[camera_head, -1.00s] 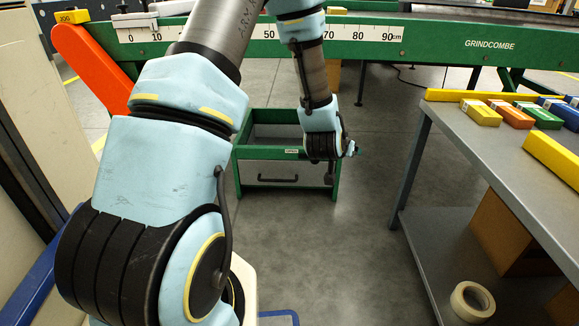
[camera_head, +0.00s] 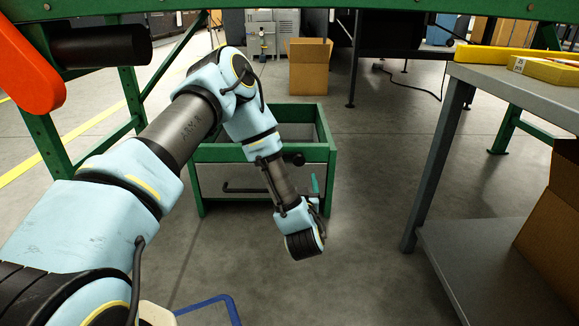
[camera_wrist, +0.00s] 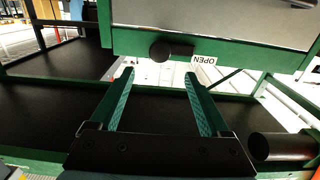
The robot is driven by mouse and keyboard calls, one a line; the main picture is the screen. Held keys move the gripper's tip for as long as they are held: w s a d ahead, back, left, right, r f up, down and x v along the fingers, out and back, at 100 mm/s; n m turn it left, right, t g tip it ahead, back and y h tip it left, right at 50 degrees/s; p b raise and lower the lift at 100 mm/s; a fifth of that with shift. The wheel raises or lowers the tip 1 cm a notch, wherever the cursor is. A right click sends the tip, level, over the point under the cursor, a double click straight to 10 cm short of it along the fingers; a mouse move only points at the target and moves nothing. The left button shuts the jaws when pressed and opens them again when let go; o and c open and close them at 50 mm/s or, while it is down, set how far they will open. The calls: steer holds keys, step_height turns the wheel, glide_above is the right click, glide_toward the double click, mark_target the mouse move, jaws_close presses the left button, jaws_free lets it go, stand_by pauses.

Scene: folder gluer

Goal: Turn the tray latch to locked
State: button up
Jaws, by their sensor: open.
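The tray latch shows as a dark round knob (camera_wrist: 160,50) on the green front rail of the tray (camera_wrist: 230,52) in the wrist view. A small white OPEN label (camera_wrist: 204,60) sits beside it, upside down in this view. In the head view the knob (camera_head: 298,159) is at the tray's upper front right, and the tray is a green-framed box (camera_head: 322,128). My gripper (camera_wrist: 159,75) is open and empty, its two green fingers pointing at the knob and apart from it. In the head view my gripper (camera_head: 315,185) is partly hidden by my wrist.
A grey bench (camera_head: 520,110) stands to the right with yellow pieces on it. A green machine beam (camera_head: 400,22) crosses above the tray. A cardboard box (camera_head: 310,72) stands behind. The floor right of the tray is clear.

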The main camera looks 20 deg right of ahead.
mark_target(299, 160)
steer(key=b+x, duration=0.4)
steer(key=x, duration=0.5)
steer(key=shift+w+f, duration=0.1)
steer(key=shift+w, duration=0.05)
steer(key=shift+w+d, duration=0.3)
steer(key=shift+w, duration=0.1)
jaws_close()
stand_by(0.4)
